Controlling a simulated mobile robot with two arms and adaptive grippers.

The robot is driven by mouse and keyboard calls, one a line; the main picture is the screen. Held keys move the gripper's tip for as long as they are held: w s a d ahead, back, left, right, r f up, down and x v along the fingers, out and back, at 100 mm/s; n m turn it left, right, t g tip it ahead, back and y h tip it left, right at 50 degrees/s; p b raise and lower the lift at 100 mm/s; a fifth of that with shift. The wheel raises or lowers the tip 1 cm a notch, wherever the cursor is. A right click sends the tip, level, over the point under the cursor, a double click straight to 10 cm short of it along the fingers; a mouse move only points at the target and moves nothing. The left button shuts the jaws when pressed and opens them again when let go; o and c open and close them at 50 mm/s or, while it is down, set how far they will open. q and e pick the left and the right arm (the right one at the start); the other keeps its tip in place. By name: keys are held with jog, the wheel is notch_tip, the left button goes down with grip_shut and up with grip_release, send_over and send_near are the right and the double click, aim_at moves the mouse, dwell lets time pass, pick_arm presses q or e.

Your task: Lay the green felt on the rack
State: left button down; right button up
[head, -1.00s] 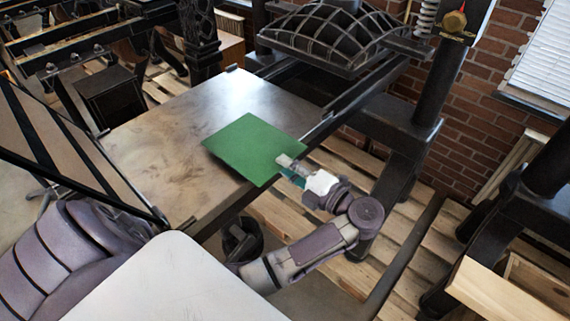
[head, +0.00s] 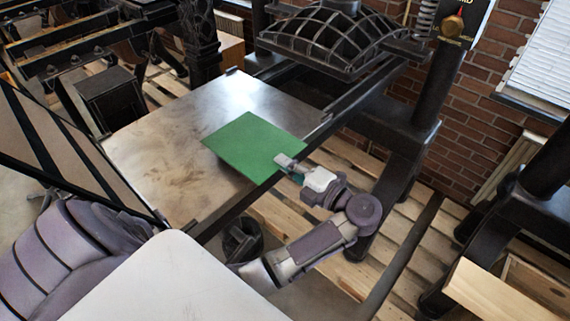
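The green felt (head: 246,143) is a flat square sheet over the front right part of the metal press bed (head: 155,150). Its near corner sticks out past the bed's edge. I cannot tell for sure which thing is the rack.
A ribbed black press head (head: 335,38) stands behind the bed, beside a thick black post (head: 440,80). A slanted dark-framed panel (head: 75,150) is at left. Wooden slats (head: 285,215) lie below. The left half of the bed is bare.

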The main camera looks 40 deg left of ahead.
pick_arm(q)
jog(key=shift+s+r, duration=0.1)
jog(key=shift+r, duration=0.5)
jog(key=d+r+p, duration=0.1)
jog(key=d+r, duration=0.2)
jog(key=d, duration=0.4)
jog(key=shift+s, duration=0.25)
dwell(1.8)
